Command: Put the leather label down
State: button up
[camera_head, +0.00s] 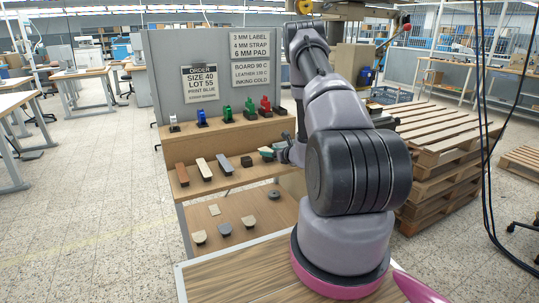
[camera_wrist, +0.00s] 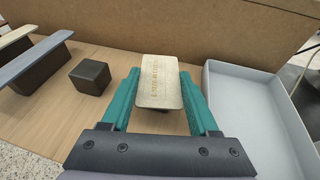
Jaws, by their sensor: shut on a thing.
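The leather label (camera_wrist: 160,84) is a pale tan rounded rectangle with faint stamped lettering. It lies between the two teal fingers of my gripper (camera_wrist: 159,78), which is shut on it. In the wrist view it shows face up, over the wooden shelf (camera_wrist: 60,118); I cannot tell how high it is above the shelf.
A light grey tray (camera_wrist: 212,72) stands close right of my gripper. A dark block (camera_wrist: 90,76) stands to the left, with bar-shaped pieces (camera_head: 204,169) beyond. A brown back wall (camera_wrist: 120,28) rises behind. Coloured stamps (camera_head: 227,113) stand on the upper shelf. Bare shelf lies between block and gripper.

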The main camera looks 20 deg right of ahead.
notch_tip(320, 180, up, 9)
jog(key=shift+r, duration=0.2)
jog(key=s+a+r+y, duration=0.1)
jog(key=s+a+r, duration=0.2)
jog(key=a+r, duration=0.4)
jog(key=s+a+r, duration=0.3)
jog(key=a+r, duration=0.4)
jog(key=a, duration=0.1)
jog(key=shift+h, duration=0.5)
jog(key=w+d+f, duration=0.2)
jog(key=d+f, duration=0.2)
jog(key=d, duration=0.1)
jog(key=w+d+f, duration=0.2)
jog(key=d+f, duration=0.3)
jog(key=w+d+f, duration=0.2)
jog(key=d+f, duration=0.3)
jog(key=shift+f, duration=0.1)
notch_tip(320, 180, down, 10)
jog(key=shift+r, duration=0.2)
